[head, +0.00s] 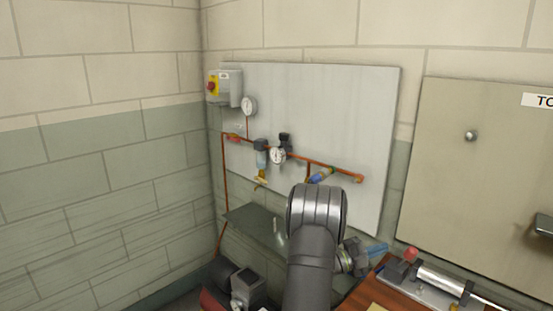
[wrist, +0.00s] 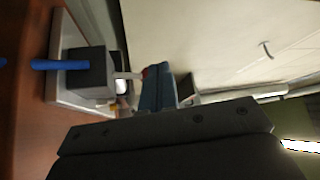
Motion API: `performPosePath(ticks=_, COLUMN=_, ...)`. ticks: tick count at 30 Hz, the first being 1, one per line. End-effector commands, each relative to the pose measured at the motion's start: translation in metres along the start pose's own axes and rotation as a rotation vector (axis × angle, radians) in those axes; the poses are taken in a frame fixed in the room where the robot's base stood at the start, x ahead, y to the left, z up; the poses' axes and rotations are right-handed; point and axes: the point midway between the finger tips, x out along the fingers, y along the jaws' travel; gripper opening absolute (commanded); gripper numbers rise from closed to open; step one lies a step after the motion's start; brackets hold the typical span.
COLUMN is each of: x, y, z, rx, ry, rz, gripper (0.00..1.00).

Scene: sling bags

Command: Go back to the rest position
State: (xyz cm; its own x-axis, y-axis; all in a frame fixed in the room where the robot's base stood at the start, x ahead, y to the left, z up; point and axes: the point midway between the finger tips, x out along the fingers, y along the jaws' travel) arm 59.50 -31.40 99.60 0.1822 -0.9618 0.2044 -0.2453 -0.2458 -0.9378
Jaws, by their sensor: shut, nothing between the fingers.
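My gripper (head: 379,248) has blue fingers and shows just right of my grey arm in the head view, low and close to the left end of the wooden bench. Its blue fingers also show in the wrist view (wrist: 160,76), side by side, shut with nothing between them. The dark bar with screws across the bottom of the wrist view is part of my own wrist. My arm hides part of the wall panel and the bench corner. No sling bag can be made out.
The wooden bench (head: 365,292) carries a metal cylinder (head: 440,283) and a red knob (head: 410,254). A wall panel (head: 325,105) holds gauges and orange pipe. A dark shelf (head: 255,224) and dark machine (head: 235,283) are left of my arm. A beige board (head: 480,180) hangs right.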

Motion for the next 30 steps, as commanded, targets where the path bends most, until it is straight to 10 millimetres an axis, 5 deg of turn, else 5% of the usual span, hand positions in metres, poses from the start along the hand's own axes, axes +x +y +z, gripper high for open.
performPosePath(ticks=18, x=-0.116, y=0.003, z=0.003, rx=-0.025, ry=-0.003, rz=-0.018, gripper=0.00)
performPosePath(ticks=30, x=-0.141, y=0.004, z=0.002, rx=-0.024, ry=0.000, rz=-0.017, gripper=0.00)
